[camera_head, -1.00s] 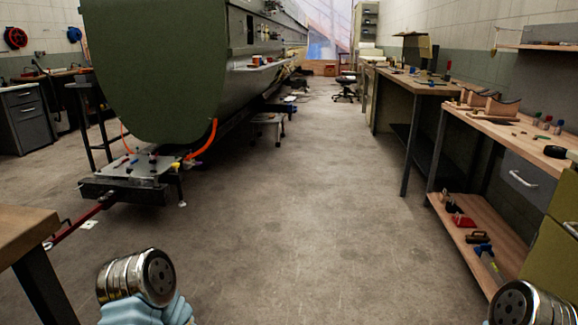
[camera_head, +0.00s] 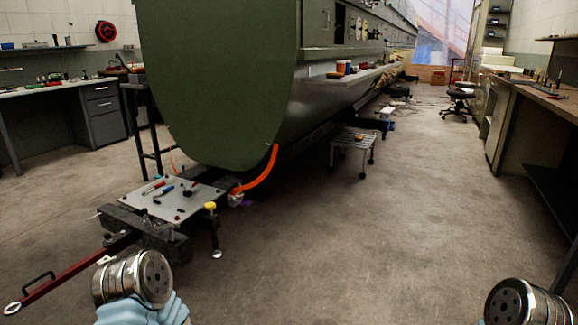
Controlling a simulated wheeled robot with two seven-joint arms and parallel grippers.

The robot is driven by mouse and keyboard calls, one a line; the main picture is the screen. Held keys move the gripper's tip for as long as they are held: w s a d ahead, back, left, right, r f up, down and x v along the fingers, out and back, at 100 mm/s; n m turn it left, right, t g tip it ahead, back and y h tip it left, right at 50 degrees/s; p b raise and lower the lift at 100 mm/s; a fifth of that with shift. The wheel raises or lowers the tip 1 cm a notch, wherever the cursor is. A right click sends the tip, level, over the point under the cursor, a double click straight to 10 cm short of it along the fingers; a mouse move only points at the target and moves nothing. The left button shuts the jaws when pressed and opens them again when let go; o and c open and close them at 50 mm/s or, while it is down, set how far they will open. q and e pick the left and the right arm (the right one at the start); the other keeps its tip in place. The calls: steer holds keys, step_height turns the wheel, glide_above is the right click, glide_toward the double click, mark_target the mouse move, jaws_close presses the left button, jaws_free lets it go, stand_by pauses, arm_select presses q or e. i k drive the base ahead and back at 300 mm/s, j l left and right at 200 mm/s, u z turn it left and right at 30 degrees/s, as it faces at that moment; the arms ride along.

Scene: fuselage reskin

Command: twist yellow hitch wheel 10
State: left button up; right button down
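The yellow hitch wheel (camera_head: 210,207) is a small yellow knob left of the middle. It sits on top of a thin upright jack leg (camera_head: 216,235) at the right side of the hitch platform (camera_head: 178,202), near the orange hose. Nothing of mine touches it. Silver and pale blue links of my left arm show at the bottom left, and a silver link of my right arm shows at the bottom right. No fingers of either gripper show, and both arm links are well apart from the wheel.
The green fuselage (camera_head: 218,80) stands behind the hitch, with an orange hose (camera_head: 262,172) at its lower edge. A red tow bar (camera_head: 62,276) reaches out to the lower left. A small step stool (camera_head: 352,148) stands further back. The floor (camera_head: 390,230) is clear at centre and right.

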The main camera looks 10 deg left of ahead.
mark_target(211, 206)
steer(key=i+z, duration=0.1)
steer(key=i, duration=0.7)
steer(key=i+j+z, duration=0.1)
steer(key=i, duration=0.7)
steer(key=i+l+u, duration=0.1)
steer(key=i+u, duration=0.25)
steer(key=i, duration=0.15)
steer(key=i+l+u, duration=0.3)
steer(key=i, duration=0.2)
steer(key=i+l+u, duration=0.25)
steer(key=i+u, duration=0.2)
steer(key=i+l+u, duration=0.4)
steer(key=k+j, duration=0.05)
steer(key=k, duration=0.05)
